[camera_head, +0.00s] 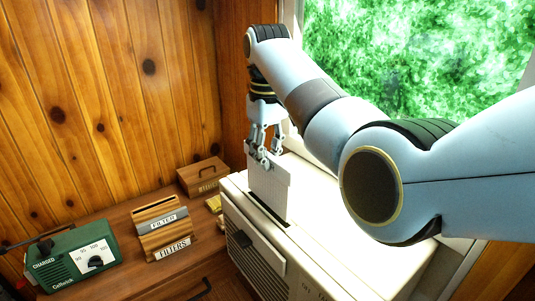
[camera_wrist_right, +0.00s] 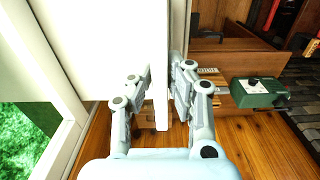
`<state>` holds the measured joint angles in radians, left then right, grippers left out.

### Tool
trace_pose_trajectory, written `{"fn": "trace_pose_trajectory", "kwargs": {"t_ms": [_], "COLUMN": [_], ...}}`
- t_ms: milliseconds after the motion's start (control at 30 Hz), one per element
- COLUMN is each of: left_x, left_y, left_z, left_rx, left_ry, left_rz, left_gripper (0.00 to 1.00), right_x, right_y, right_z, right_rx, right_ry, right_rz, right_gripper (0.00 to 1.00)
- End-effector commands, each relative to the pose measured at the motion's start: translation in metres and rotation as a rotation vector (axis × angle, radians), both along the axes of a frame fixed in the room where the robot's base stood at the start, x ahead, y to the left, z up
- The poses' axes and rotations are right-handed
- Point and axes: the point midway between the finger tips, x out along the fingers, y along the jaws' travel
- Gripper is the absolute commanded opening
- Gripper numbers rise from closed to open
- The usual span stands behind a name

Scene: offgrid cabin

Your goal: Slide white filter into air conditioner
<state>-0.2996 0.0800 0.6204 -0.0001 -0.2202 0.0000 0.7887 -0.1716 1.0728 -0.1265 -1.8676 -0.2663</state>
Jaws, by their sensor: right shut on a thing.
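The white filter (camera_head: 270,187) is a thin upright panel above the top of the white air conditioner (camera_head: 320,215). My right gripper (camera_head: 264,160) is shut on its upper edge. In the right wrist view, the filter (camera_wrist_right: 161,110) shows edge-on between the two fingers of the gripper (camera_wrist_right: 161,92). The filter's lower edge is at the dark slot (camera_head: 276,217) in the air conditioner's top. I cannot tell how far it is inside the slot. My left gripper is not in view.
A wooden FILTERS box (camera_head: 165,235), a small wooden box with a handle (camera_head: 203,178) and a green charger (camera_head: 72,262) stand on the wooden counter to the left. The window (camera_head: 400,60) is behind my right arm. Wood-panelled walls close off the left and back.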

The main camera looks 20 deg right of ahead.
Motion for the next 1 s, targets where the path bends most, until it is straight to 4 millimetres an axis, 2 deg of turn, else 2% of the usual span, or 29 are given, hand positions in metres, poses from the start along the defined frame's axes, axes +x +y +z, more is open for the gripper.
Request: {"fn": "trace_pose_trajectory", "kwargs": {"t_ms": [1000], "left_x": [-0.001], "left_y": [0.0], "left_z": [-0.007], "left_rx": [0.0], "left_ry": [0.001], "left_rz": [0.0], "left_gripper": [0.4], "right_x": [0.0], "right_y": [0.0], "right_z": [-0.023], "right_rx": [0.0], "right_ry": [0.001], "right_rz": [0.0], "right_gripper": [0.0]}}
